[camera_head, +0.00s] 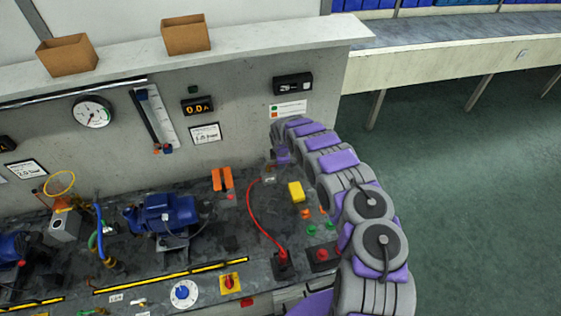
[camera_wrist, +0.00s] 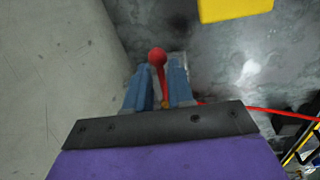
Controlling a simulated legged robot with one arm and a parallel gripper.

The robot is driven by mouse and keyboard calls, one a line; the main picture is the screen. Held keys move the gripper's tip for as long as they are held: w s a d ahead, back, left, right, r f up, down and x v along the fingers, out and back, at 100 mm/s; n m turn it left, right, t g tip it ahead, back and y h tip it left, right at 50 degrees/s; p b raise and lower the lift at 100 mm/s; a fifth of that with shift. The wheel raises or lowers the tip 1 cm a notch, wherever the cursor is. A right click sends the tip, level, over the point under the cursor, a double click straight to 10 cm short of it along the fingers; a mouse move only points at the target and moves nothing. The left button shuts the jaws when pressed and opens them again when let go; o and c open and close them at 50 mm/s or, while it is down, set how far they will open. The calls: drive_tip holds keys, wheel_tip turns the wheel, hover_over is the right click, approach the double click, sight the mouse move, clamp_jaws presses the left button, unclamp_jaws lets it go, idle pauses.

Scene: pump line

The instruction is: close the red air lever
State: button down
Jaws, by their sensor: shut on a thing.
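The red air lever shows in the wrist view as a red ball knob (camera_wrist: 157,57) on a thin red stem. My gripper (camera_wrist: 161,85) has its two blue fingers on either side of the stem, shut on it, with the knob sticking out past the fingertips. In the head view my gripper (camera_head: 269,173) is at the back of the bench near the wall, and the lever cannot be made out there. The valve body under the lever is mostly hidden by the fingers.
A yellow block (camera_head: 296,192) stands close to the right of my gripper, and an orange part (camera_head: 222,179) to its left. A red hose (camera_head: 252,218) curves across the bench below. The concrete wall (camera_wrist: 55,60) is close by. A blue pump (camera_head: 165,213) stands further left.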

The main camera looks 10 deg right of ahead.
drive_tip(key=shift+w+n, duration=0.25)
drive_tip(key=shift+n, duration=0.25)
drive_tip(key=c, duration=1.2)
unclamp_jaws()
drive_tip(key=shift+w+d, duration=0.1)
drive_tip(key=shift+w, duration=0.05)
drive_tip(key=shift+r, duration=0.1)
drive_tip(key=s+r, duration=0.3)
drive_tip(key=r, duration=1.3)
drive_tip(key=shift+s+d+r, duration=0.15)
drive_tip(key=shift+d+r, duration=0.05)
drive_tip(key=shift+r, duration=0.15)
drive_tip(key=shift+d, duration=0.1)
